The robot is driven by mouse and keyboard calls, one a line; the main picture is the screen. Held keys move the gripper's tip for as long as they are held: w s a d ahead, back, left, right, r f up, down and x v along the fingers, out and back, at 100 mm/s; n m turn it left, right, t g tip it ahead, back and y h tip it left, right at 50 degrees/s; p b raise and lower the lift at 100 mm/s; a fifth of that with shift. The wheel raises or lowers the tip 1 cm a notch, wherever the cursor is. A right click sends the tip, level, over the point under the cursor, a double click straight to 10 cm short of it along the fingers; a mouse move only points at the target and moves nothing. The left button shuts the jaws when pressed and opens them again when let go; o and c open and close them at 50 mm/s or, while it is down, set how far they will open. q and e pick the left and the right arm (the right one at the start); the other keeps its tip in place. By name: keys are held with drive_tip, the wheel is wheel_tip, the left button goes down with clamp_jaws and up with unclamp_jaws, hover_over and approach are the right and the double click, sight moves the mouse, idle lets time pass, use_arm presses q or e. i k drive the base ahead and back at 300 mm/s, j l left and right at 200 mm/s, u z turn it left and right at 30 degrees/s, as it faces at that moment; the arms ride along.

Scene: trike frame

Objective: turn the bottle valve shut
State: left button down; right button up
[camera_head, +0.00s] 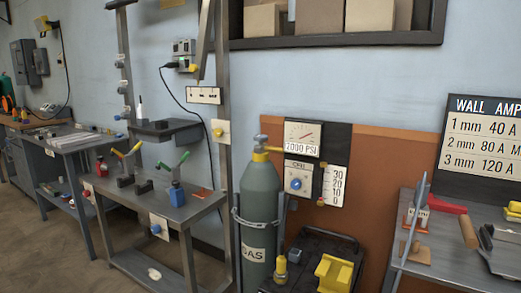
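A grey-green gas cylinder (258,210) with a "GAS" label stands upright in the middle, held by a strap at its side. I cannot tell from here how far the valve is turned. A pressure gauge (302,138) right of the valve reads "2000 PSI" on its plate. Below it is a regulator plate with a blue knob (296,184) and a scale marked 30 to 0. Neither of my grippers is in view.
A dark cart (345,245) with a yellow block (334,272) stands right of the cylinder. A grey workbench (170,205) with clamps is at left, and another bench (440,262) is at right. A shelf with boxes (371,15) hangs above.

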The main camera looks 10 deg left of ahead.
sight(262, 138)
drive_tip(key=j+z, duration=0.1)
drive_tip(key=z, duration=0.25)
drive_tip(key=j+z, duration=0.1)
drive_tip(key=z, duration=0.3)
drive_tip(key=j+z, duration=0.1)
drive_tip(key=z, duration=0.25)
drive_tip(key=j+z, duration=0.4)
drive_tip(key=j, duration=0.15)
drive_tip(key=k+j+z, duration=0.2)
drive_tip(key=j+z, duration=0.15)
drive_tip(key=j, duration=0.15)
